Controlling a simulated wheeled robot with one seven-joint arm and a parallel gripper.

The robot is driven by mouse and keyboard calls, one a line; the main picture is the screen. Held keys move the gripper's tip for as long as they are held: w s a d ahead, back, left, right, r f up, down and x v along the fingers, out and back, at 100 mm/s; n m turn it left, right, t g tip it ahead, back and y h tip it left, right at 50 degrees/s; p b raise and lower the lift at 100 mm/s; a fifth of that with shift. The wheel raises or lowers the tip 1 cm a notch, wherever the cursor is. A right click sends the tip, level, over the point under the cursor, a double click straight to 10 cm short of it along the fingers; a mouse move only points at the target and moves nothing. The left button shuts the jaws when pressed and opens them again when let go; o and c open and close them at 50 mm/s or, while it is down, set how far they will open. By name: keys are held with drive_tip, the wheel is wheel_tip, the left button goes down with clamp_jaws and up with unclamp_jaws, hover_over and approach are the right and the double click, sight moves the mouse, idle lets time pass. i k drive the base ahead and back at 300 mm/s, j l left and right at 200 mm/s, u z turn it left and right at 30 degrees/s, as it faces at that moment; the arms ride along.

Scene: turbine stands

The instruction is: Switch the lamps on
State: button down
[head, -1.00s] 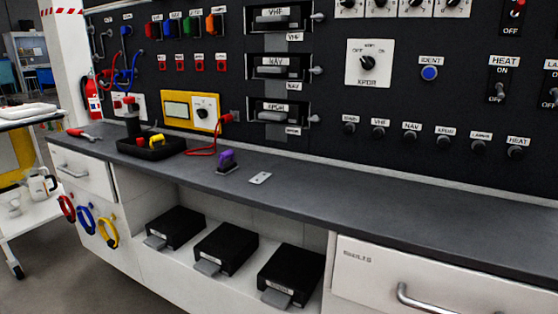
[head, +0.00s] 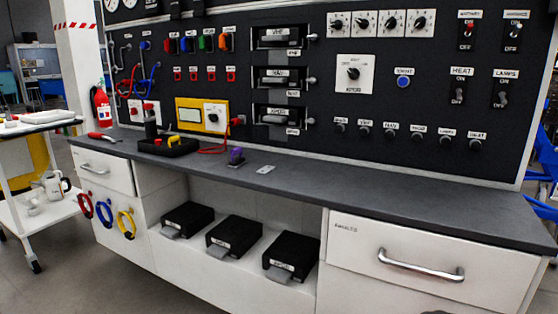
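The LAMPS toggle switch (head: 502,96) is on a black plate at the right of the dark wall panel (head: 300,155), under a white LAMPS label (head: 506,74). Its small lever seems to point down, but it is too small to be sure. A similar HEAT toggle (head: 458,95) is just left of it. A round black knob (head: 445,142) in the lower row also has a label that seems to read LAMPS. My gripper is not in view.
A grey counter (head: 340,189) runs below the panel, bare on its right half. A drawer with a metal handle (head: 420,266) is below it. Blue chairs (head: 545,160) are at the far right. A white trolley (head: 45,210) and fire extinguisher (head: 102,108) are at left.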

sight(501, 94)
drive_tip(key=i+l+z, duration=0.25)
drive_tip(key=z, duration=0.25)
drive_tip(key=i+l+z, duration=0.3)
drive_tip(key=z, duration=0.2)
drive_tip(key=k+l, duration=0.1)
drive_tip(key=k, duration=0.2)
drive_tip(key=i, duration=0.5)
